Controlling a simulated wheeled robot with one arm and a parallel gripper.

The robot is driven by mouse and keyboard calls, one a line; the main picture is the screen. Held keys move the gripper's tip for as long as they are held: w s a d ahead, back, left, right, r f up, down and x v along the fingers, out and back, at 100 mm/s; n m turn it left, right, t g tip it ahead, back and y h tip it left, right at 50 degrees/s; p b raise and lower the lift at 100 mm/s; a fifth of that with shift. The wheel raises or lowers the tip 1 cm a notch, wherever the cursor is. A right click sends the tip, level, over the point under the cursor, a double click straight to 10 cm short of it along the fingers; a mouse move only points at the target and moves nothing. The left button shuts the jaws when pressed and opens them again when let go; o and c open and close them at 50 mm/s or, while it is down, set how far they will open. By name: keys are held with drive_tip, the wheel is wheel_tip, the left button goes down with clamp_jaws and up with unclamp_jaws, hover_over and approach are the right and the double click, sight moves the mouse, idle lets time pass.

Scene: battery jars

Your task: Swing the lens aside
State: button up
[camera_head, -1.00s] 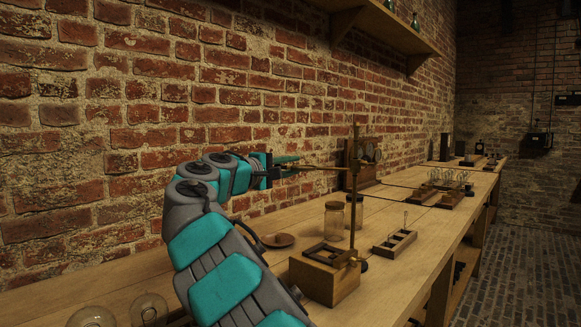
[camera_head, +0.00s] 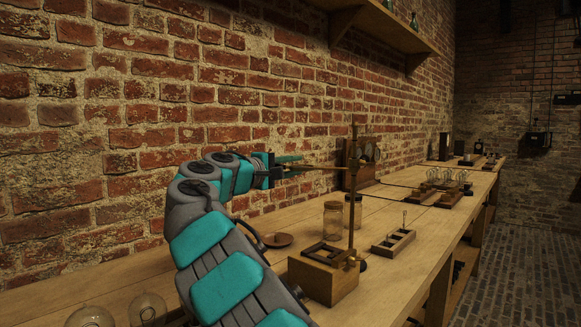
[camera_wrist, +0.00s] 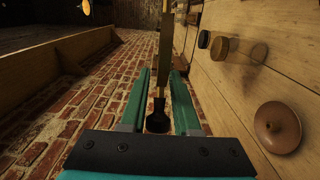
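A brass post stand (camera_head: 352,215) rises from a wooden block (camera_head: 325,281) with a dark frame on top. A thin brass arm (camera_head: 326,167) runs from the post, roughly level, to my gripper (camera_head: 284,168). In the wrist view, the brass arm (camera_wrist: 164,60) runs between the two teal fingers of my gripper (camera_wrist: 160,74). Its dark knobbed end (camera_wrist: 157,121) sits deep between them. Narrow gaps show on both sides of the arm, so the fingers look open around it. I cannot make out the lens clearly in either view.
Round glass vessels (camera_head: 147,308) stand at the near left. The brick wall (camera_head: 130,130) runs close behind my arm.

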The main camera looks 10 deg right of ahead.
drive_tip(key=shift+o, duration=0.7)
drive_tip(key=shift+d, duration=0.15)
drive_tip(key=shift+o, duration=1.1)
drive_tip(key=shift+a, duration=0.3)
drive_tip(key=v, duration=0.7)
drive_tip(key=shift+s+a+b, duration=0.2)
drive_tip(key=shift+a+b, duration=0.1)
drive_tip(key=shift+b, duration=0.05)
drive_tip(key=shift+c, duration=0.4)
